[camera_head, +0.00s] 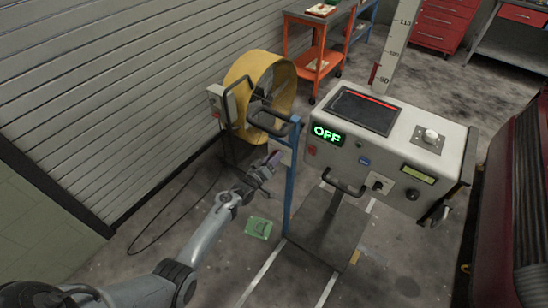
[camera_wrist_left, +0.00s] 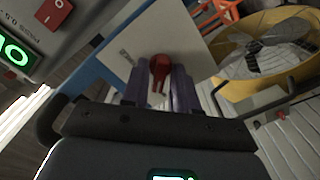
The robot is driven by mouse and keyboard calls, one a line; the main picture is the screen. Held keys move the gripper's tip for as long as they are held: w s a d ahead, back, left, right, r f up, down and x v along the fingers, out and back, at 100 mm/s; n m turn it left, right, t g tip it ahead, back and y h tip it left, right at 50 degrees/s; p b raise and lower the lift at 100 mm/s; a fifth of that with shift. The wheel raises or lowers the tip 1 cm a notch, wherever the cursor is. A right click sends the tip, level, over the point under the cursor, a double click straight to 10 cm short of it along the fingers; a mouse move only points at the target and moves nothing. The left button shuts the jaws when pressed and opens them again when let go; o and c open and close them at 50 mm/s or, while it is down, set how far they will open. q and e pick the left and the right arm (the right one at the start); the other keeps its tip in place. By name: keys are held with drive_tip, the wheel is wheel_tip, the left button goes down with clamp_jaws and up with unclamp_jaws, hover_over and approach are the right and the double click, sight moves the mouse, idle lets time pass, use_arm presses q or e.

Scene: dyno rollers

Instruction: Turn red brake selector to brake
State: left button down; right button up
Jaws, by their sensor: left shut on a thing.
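The red brake selector (camera_wrist_left: 160,66) is a small red knob on a pale plate (camera_wrist_left: 122,58), seen in the left wrist view. My left gripper (camera_wrist_left: 159,84) has its two purple-grey fingers on either side of the knob and is shut on it. In the head view the left gripper (camera_head: 268,167) is at the pale plate (camera_head: 281,150) on the blue post (camera_head: 291,180); the fingers mostly hide the selector there. The labels on the plate are too small to read. My right gripper is not in view.
The control console (camera_head: 385,150) with a green OFF display (camera_head: 328,133) stands just right of the post. A yellow fan (camera_head: 240,75) stands behind it. A green sheet (camera_head: 258,227) lies on the floor. A dark red vehicle (camera_head: 515,210) is at the right edge.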

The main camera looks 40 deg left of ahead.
use_arm(q)
drive_tip(key=shift+n, duration=0.4)
drive_tip(key=c, duration=1.2)
unclamp_jaws()
drive_tip(key=shift+o, duration=0.2)
drive_tip(key=shift+s, duration=0.1)
drive_tip(key=s+p, duration=0.2)
drive_tip(key=s, duration=0.8)
drive_tip(key=shift+s+d, duration=0.3)
drive_tip(key=shift+d, duration=0.05)
